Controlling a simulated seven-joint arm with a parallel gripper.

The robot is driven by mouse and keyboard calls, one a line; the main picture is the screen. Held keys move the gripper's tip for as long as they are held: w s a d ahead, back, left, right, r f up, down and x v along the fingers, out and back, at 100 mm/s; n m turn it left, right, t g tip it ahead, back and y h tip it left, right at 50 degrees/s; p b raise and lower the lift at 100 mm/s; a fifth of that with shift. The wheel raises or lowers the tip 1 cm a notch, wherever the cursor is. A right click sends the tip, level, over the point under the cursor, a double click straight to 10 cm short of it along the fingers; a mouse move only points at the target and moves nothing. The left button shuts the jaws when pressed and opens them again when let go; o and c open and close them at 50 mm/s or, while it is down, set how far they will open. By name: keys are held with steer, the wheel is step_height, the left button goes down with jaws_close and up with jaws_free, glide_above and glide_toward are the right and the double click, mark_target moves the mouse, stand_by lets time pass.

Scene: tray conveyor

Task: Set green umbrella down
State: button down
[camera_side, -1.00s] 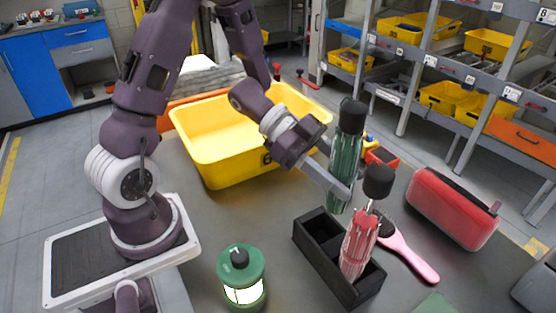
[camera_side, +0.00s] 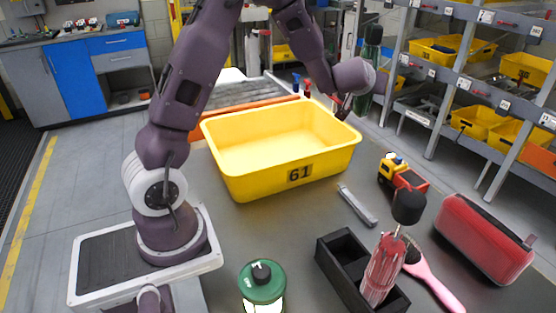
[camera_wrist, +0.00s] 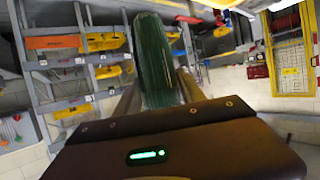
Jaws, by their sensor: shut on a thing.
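The green umbrella (camera_side: 372,52) is folded, with a black handle on top. It is held upright, high above the far right corner of the yellow bin, clear of the table. My gripper (camera_side: 360,95) is shut on it; the wrist hides much of the grip in the side view. In the wrist view the green umbrella (camera_wrist: 152,60) stands between the two fingers. A black divided holder (camera_side: 333,262) sits on the table. A pink umbrella (camera_side: 384,268) stands in its near compartment, and a farther compartment looks empty.
A yellow bin (camera_side: 270,183) marked 61 stands mid-table. Nearby are a toy truck (camera_side: 402,175), a grey bar (camera_side: 358,206), a pink brush (camera_side: 432,278), a red case (camera_side: 484,238) and a green lantern (camera_side: 262,285). Shelves (camera_side: 470,75) stand behind. Table between bin and holder is mostly clear.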

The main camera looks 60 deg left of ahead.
steer(key=s+a+f+n+g+y, duration=0.2)
steer(key=s+a+f+n+g, duration=0.25)
steer(key=s, duration=0.45)
steer(key=s+a+f+n+g+y, duration=0.1)
steer(key=s+a+n+g+y, duration=0.25)
steer(key=s+n+g, duration=0.35)
step_height(320, 180, down, 10)
steer(key=s, duration=0.1)
steer(key=shift+s+h, duration=0.3)
steer(key=shift+h, duration=0.05)
steer(key=shift+a+f+m, duration=0.1)
steer(key=shift+m, duration=0.15)
steer(key=shift+f, duration=0.5)
steer(key=c, duration=0.7)
jaws_free()
